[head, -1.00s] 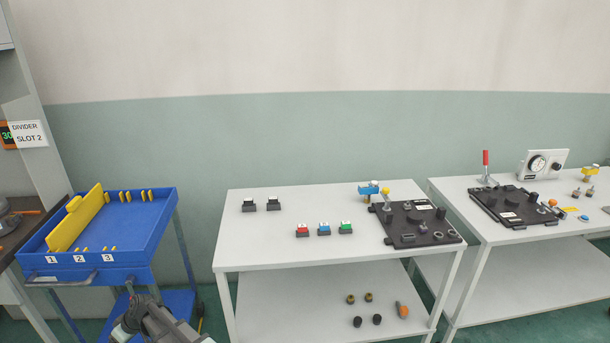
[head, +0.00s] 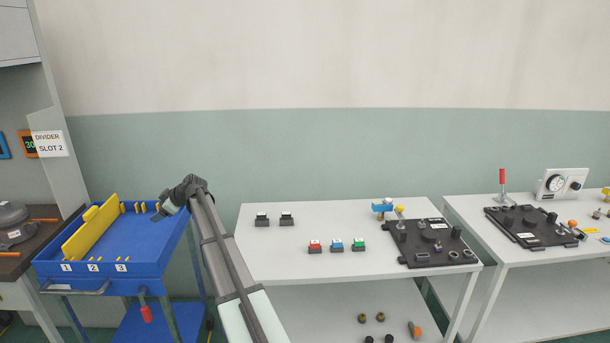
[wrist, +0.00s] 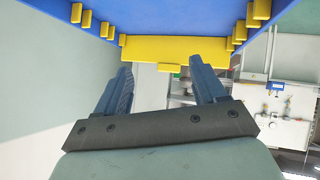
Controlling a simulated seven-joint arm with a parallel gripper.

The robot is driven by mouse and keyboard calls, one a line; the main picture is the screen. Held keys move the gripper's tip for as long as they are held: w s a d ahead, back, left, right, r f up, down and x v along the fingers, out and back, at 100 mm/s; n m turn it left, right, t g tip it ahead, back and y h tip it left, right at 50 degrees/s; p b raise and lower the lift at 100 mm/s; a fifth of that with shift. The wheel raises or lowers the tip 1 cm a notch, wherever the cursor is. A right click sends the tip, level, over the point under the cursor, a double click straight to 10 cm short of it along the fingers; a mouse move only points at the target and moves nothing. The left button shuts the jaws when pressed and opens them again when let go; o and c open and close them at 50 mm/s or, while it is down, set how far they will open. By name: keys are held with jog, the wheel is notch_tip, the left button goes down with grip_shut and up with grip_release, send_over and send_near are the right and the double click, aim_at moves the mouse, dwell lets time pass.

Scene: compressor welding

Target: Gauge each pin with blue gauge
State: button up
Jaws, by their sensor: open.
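A blue block-like piece (head: 383,207), possibly the blue gauge, stands at the back of the middle table, beside a black fixture plate (head: 432,243). Upright pin-like parts, one yellow-topped (head: 400,210), stand on or by the plate; they are too small to tell apart. My gripper (head: 163,210) is at the right side of the blue tray cart, far left of the plate. In the wrist view my gripper (wrist: 166,75) has its two fingers apart with nothing between them.
The blue tray (head: 140,240) holds a yellow divider (head: 90,236), also seen in the wrist view (wrist: 175,50). Red, blue and green button boxes (head: 336,245) and two black ones sit on the middle table (head: 280,265). A right table holds another plate (head: 530,228) and a dial gauge (head: 563,184).

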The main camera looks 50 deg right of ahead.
jog(key=s+d+g+h, duration=0.1)
jog(key=s+d, duration=0.2)
jog(key=d, duration=0.8)
jog(key=s+d+g+h, duration=0.1)
jog(key=s+d, duration=0.2)
jog(key=d, duration=0.8)
notch_tip(320, 180, up, 3)
jog(key=g+h, duration=0.2)
jog(key=g, duration=0.6)
send_over(385, 202)
jog(key=shift+w+d, duration=0.1)
jog(key=shift+d, duration=0.1)
jog(key=shift+f, duration=0.25)
notch_tip(385, 202, down, 13)
jog(key=shift+f, duration=0.1)
jog(key=shift+c, duration=0.3)
